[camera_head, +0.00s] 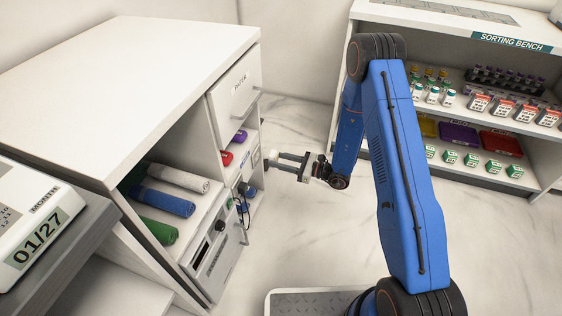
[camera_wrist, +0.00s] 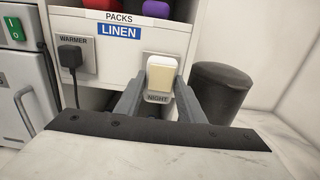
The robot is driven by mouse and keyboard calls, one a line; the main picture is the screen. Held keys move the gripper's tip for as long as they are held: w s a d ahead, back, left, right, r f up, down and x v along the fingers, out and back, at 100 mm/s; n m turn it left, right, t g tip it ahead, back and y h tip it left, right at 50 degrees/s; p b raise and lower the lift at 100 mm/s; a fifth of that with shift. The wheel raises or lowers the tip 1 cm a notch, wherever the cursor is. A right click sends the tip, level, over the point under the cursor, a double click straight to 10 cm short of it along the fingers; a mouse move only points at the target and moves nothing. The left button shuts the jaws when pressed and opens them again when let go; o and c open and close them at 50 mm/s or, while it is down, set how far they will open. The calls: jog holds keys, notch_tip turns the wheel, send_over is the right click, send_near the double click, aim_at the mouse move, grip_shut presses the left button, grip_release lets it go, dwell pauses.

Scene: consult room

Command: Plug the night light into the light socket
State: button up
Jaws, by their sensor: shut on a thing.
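The night light (camera_wrist: 161,77) is a small white block with a cream front. In the wrist view it sits between the two fingers of my gripper (camera_wrist: 160,88), which is shut on it.
A black plug sits in the WARMER socket (camera_wrist: 73,59) to the left, its cord hanging down. A dark cylinder (camera_wrist: 220,90) stands close to the right finger. The sorting bench (camera_head: 470,130) stands at the right, with clear floor between.

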jog(key=shift+x, duration=2.3)
jog(key=shift+w+a, duration=0.2)
jog(key=shift+a, duration=0.3)
dwell(0.5)
jog(key=o, duration=1.2)
jog(key=shift+c, duration=0.2)
jog(key=shift+d, duration=0.1)
jog(key=v, duration=1.7)
jog(key=shift+s+d, duration=0.1)
jog(key=shift+d, duration=0.05)
jog(key=shift+r, duration=0.1)
